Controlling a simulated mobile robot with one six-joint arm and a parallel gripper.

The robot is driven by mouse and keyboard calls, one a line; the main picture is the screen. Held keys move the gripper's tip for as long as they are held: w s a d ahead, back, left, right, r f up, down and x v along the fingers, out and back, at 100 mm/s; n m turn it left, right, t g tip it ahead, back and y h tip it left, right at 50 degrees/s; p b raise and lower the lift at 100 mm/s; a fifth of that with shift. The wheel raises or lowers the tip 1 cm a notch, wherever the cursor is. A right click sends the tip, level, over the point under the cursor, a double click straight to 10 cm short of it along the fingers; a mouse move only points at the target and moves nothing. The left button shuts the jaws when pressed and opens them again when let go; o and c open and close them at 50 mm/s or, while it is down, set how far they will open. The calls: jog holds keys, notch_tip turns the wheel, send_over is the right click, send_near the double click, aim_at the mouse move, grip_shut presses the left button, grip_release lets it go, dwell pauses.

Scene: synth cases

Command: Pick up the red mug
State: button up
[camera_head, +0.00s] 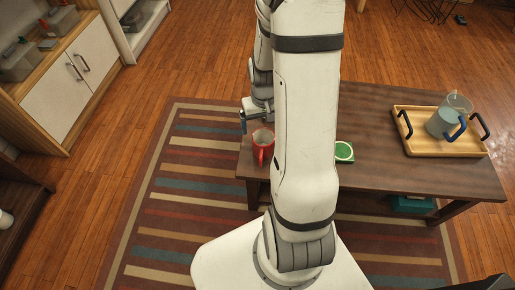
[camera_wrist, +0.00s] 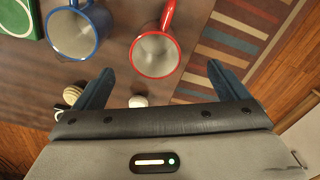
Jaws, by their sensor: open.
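The red mug (camera_head: 264,140) stands upright near the left end of the dark wooden table, its handle towards the bottom of the head view. In the wrist view the red mug (camera_wrist: 156,56) shows its open rim, with the handle pointing up. My gripper (camera_wrist: 158,70) is open and empty, its two dark blue fingers spread wide to either side below the mug in that view. In the head view my gripper (camera_head: 244,119) is partly hidden by my arm, just beyond the mug. I see no contact with the mug.
A blue mug (camera_wrist: 77,33) stands left of the red one in the wrist view, with a green item (camera_wrist: 20,18) beyond. A pale striped round thing (camera_wrist: 72,94) and a white one (camera_wrist: 138,101) lie near the fingers. A wooden tray (camera_head: 413,142) holds a pitcher (camera_head: 440,123).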

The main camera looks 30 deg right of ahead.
notch_tip(320, 180, down, 6)
jog(key=r+b, duration=0.1)
jog(key=b, duration=0.3)
send_over(264, 142)
jog(key=s+a, duration=0.2)
jog(key=s, duration=0.2)
jog(key=f, duration=0.6)
jog(key=shift+w+f, duration=0.2)
jog(key=shift+w, duration=0.05)
jog(key=shift+r, duration=0.1)
jog(key=c, duration=1.2)
